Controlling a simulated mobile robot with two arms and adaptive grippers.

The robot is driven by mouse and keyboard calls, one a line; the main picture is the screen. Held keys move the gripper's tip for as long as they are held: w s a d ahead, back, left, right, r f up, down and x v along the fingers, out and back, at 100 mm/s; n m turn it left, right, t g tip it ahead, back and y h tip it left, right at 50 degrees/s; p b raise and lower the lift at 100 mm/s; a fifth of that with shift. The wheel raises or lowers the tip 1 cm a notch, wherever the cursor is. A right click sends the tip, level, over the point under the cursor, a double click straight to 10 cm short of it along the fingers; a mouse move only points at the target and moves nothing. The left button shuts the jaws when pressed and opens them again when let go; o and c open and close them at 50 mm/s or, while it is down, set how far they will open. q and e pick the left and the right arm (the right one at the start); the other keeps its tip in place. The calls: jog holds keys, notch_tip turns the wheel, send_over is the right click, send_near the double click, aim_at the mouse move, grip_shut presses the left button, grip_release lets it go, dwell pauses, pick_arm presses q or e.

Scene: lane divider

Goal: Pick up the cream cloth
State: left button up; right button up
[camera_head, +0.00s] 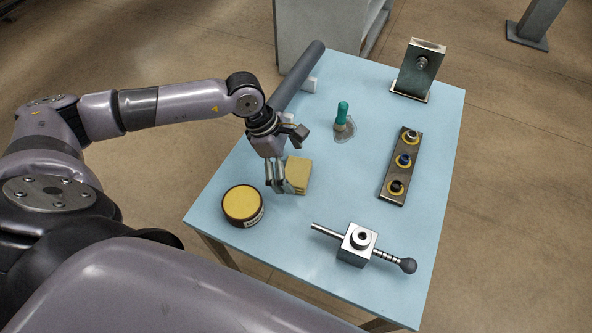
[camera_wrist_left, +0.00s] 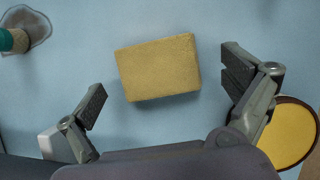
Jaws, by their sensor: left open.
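The cream cloth (camera_head: 299,174) looks like a folded, yellowish-tan block lying on the light blue table (camera_head: 335,210). In the left wrist view the cloth (camera_wrist_left: 158,68) lies flat, ahead of and between the spread fingers, with a gap to each. My left gripper (camera_head: 281,187) is above the table at the cloth's left edge and hides part of it in the head view. The left gripper (camera_wrist_left: 165,95) is open and empty. I cannot tell its exact height above the cloth. My right gripper is in neither view.
A round yellow-topped tin (camera_head: 243,204) stands close to the left gripper. A green-handled tool (camera_head: 342,116) stands behind the cloth on a grey patch. A metal block with a rod (camera_head: 357,244), a dark strip with several knobs (camera_head: 401,168) and a metal bracket (camera_head: 418,70) stand farther right.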

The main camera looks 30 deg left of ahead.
aim_at(294, 171)
pick_arm(q)
jog(key=shift+x, duration=0.8)
jog(key=shift+c, duration=0.3)
jog(key=c, duration=1.2)
jog(key=shift+r, duration=0.1)
notch_tip(294, 171, up, 20)
jog(key=shift+f+b, duration=0.1)
jog(key=shift+b, duration=0.7)
